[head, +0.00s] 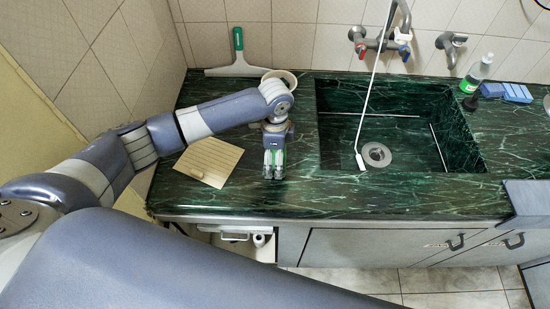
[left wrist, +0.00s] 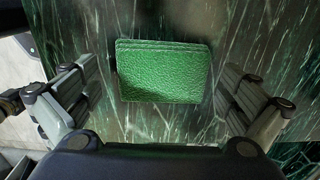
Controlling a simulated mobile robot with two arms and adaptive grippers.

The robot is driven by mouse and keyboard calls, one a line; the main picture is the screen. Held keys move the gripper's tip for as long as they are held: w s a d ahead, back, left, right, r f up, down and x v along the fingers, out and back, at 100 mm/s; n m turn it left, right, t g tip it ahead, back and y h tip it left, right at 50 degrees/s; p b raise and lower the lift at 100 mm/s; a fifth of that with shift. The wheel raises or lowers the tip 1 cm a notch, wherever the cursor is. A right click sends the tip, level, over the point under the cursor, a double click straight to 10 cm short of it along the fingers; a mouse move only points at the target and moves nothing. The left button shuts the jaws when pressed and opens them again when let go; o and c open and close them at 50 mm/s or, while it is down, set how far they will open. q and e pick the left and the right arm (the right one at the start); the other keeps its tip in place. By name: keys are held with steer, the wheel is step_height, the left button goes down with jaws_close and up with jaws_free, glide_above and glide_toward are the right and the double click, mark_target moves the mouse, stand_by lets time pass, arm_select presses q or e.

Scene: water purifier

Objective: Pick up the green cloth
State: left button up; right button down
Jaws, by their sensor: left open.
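The green cloth (left wrist: 163,72) shows in the left wrist view as a folded, textured rectangle lying flat on the dark green marble counter (head: 300,195). My left gripper (head: 274,172) points down over the counter, left of the sink, in the head view. It also shows in the left wrist view (left wrist: 160,108), with its fingers spread apart on either side of the cloth and nothing clearly gripped. In the head view the cloth is mostly hidden by the gripper. My right gripper is not in view.
A ribbed beige board (head: 209,160) lies just left of the gripper. The sink (head: 440,150) is on the right, with a white hose (head: 372,85) hanging in. A squeegee (head: 238,66) and a pale bowl (head: 281,76) stand behind. A bottle (head: 478,72) and blue sponges (head: 515,93) are far right.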

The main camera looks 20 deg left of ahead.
arm_select(q)
steer(key=c, duration=1)
steer(key=shift+o, duration=0.2)
steer(key=shift+w+r, duration=0.1)
steer(key=shift+r, duration=0.45)
step_height(320, 180, up, 2)
steer(key=shift+r+b, duration=0.1)
steer(key=shift+b, duration=0.55)
steer(key=s+d+b, duration=0.1)
steer(key=s+d, duration=0.2)
steer(key=d, duration=0.1)
steer(key=s+d+r+b, duration=0.1)
steer(key=s+d, duration=0.2)
steer(key=d, duration=0.1)
steer(key=s+d+b, duration=0.1)
steer(key=s+d, duration=0.2)
steer(key=d, duration=0.1)
steer(key=shift+s+d+r, duration=0.3)
steer(key=shift+s+d, duration=0.05)
steer(key=shift+d, duration=0.05)
